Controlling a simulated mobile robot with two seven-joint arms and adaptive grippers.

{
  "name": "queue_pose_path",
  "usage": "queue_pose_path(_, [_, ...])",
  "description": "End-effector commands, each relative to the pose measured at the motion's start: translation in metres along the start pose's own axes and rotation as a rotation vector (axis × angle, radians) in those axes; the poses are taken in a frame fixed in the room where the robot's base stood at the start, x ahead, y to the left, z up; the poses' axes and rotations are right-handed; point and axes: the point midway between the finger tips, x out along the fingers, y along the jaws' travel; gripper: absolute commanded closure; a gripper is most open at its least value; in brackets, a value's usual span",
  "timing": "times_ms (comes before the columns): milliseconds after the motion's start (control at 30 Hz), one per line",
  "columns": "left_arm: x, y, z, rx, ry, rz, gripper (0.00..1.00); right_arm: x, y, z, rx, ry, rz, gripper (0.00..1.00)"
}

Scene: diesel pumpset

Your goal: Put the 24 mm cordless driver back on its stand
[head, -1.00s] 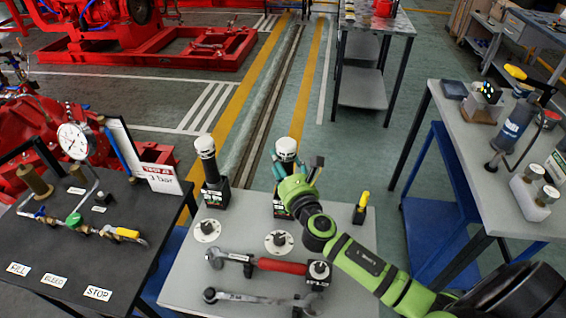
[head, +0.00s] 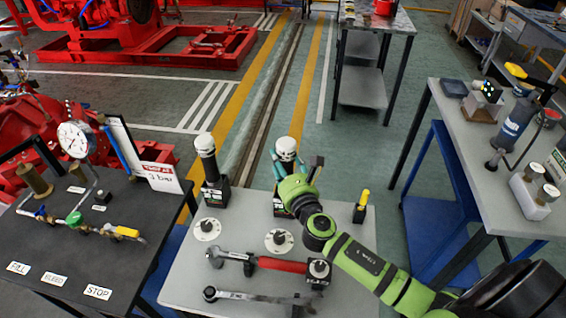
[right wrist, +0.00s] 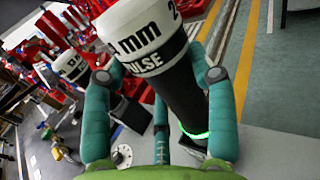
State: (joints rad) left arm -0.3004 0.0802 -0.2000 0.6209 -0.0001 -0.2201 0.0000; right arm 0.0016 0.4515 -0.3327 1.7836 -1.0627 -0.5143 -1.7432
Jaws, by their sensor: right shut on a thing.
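A cordless driver with a white printed top (head: 286,147) stands upright at the far side of the grey table (head: 185,290). In the right wrist view this driver (right wrist: 143,40) shows part of a size, "2" and "mm", the word "PULSE" and a lit green ring at its lower end; the full size is not readable. My right gripper (head: 279,170) is shut around its dark body, with teal fingers on both sides. A black base (head: 281,209) shows below the gripper. The gripper hides whether the driver is fully down on it. My left gripper is out of view.
A second white-topped driver (head: 206,150) stands to the left on its own black base (head: 216,194). In front lie two round discs (head: 207,229) (head: 279,242), a red-handled wrench (head: 281,264) and a spanner (head: 250,297). A small yellow-topped item (head: 362,205) stands at right.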

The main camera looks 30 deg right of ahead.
Motion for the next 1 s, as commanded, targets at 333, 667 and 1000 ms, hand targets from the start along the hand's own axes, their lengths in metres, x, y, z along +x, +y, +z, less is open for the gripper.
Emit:
queue_pose_path(333, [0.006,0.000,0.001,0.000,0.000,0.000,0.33,0.001,0.001,-0.005,-0.001,-0.006,0.000,1.00])
queue_pose_path(667, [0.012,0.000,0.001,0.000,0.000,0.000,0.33,0.001,0.001,-0.011,0.000,-0.005,0.000,1.00])
queue_pose_path(1000, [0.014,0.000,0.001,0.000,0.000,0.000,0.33,0.001,0.001,-0.015,0.001,-0.005,0.000,0.15])
